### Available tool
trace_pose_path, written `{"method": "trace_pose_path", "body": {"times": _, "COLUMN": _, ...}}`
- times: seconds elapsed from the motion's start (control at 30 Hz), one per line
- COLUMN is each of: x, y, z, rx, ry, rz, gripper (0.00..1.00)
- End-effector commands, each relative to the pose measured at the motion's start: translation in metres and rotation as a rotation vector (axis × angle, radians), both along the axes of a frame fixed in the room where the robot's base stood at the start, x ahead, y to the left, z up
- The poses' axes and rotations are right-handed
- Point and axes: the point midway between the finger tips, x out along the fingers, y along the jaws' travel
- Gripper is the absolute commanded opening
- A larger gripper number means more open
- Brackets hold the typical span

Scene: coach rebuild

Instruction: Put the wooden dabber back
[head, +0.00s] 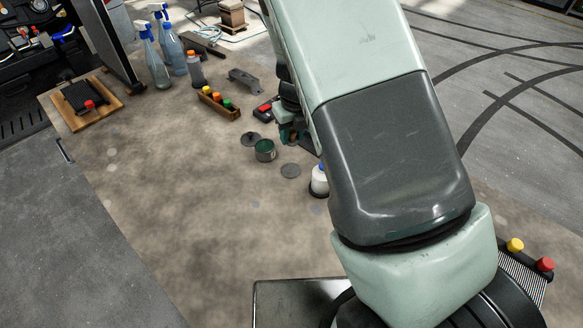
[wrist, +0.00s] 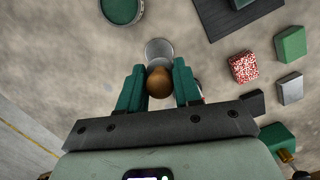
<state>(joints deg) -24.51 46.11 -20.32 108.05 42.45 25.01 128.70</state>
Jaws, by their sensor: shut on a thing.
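The wooden dabber shows in the wrist view as a rounded brown wooden knob (wrist: 159,85) between my two green fingers. My gripper (wrist: 159,73) is shut on it. A pale grey disc (wrist: 157,50) shows just past the knob; I cannot tell whether it touches the dabber. A round tin with dark green contents (wrist: 122,9) is at the top left of the wrist view. The open tin also stands on the bench in the head view (head: 265,150). In the head view my gripper (head: 291,133) is mostly hidden behind my arm.
A dark lid (head: 250,139) and a grey disc (head: 290,170) lie near the tin. A white bottle (head: 319,183) stands close to my arm. A red-speckled block (wrist: 243,66), a green block (wrist: 291,44) and a dark mat (wrist: 236,17) are at right. The bench's front left is clear.

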Motion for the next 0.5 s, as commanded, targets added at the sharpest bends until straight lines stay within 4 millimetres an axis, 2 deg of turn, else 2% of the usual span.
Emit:
{"method": "trace_pose_path", "body": {"times": 0.13, "x": -0.011, "y": 0.003, "z": -0.013, "rx": -0.005, "ry": 0.0, "rz": -0.031, "gripper": 0.09}}
{"method": "trace_pose_path", "body": {"times": 0.3, "x": -0.011, "y": 0.003, "z": -0.046, "rx": -0.005, "ry": 0.001, "rz": -0.034, "gripper": 0.09}}
{"method": "trace_pose_path", "body": {"times": 0.5, "x": -0.01, "y": 0.003, "z": -0.064, "rx": -0.005, "ry": -0.003, "rz": -0.031, "gripper": 0.09}}
